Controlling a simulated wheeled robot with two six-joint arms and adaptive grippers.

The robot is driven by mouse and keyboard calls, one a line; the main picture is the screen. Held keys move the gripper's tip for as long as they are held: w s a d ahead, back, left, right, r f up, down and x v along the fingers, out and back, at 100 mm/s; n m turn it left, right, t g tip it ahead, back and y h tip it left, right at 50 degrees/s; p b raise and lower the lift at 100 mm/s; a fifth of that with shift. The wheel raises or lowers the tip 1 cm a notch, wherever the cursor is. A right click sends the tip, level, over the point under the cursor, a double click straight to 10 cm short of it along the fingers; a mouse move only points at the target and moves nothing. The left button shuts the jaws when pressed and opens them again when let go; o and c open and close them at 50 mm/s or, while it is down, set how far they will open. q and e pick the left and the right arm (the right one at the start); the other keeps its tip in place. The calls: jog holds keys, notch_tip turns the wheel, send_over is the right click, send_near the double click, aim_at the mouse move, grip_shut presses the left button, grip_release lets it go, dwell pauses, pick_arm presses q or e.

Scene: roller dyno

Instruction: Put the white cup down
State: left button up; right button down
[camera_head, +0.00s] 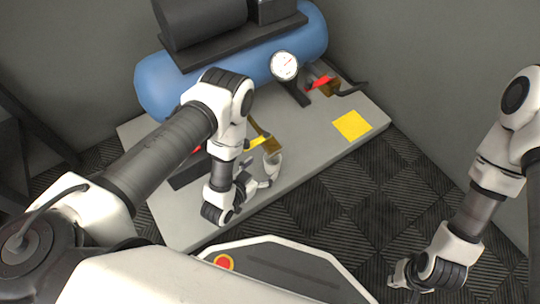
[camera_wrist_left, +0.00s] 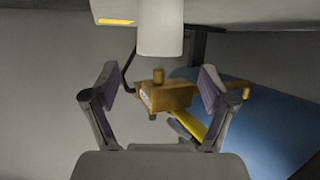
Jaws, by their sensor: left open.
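The white cup (camera_head: 273,160) is on or just above the grey bench top (camera_head: 205,228), beside my left gripper. In the left wrist view the picture is turned over, and the cup (camera_wrist_left: 160,30) shows at the top centre, its far end cut off by the frame edge. My left gripper (camera_head: 262,183) is open. Its two fingers (camera_wrist_left: 157,82) are spread, with the cup in line with the gap and apart from both fingers. I cannot tell whether the cup's base touches the bench. My right gripper (camera_head: 402,284) hangs low at the right, its fingers too small to judge.
A brass valve with a yellow lever (camera_head: 257,142) is close behind the cup. A blue tank (camera_head: 165,84), a round gauge (camera_head: 284,65) and a red-handled valve (camera_head: 320,83) stand further back. A yellow square (camera_head: 352,125) marks clear bench on the right.

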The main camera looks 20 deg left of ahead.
pick_arm(q)
jog(key=s+a+r+n+g+y, duration=0.1)
jog(key=s+a+r+g, duration=0.1)
jog(key=s+g, duration=0.2)
jog(key=s+a+r+n+g+y+p, duration=0.1)
jog(key=s+a+r+g, duration=0.1)
jog(key=s, duration=0.8)
jog(key=s+a+r+n+g+y, duration=0.1)
jog(key=s+a+r+g, duration=0.1)
jog(key=s+a+g, duration=0.2)
jog(key=s+g, duration=0.3)
jog(key=shift+r+y, duration=0.25)
jog(key=shift+y, duration=0.05)
pick_arm(e)
notch_tip(320, 180, up, 2)
jog(key=shift+s+r, duration=0.1)
jog(key=shift+r, duration=0.1)
pick_arm(q)
jog(key=shift+w, duration=0.1)
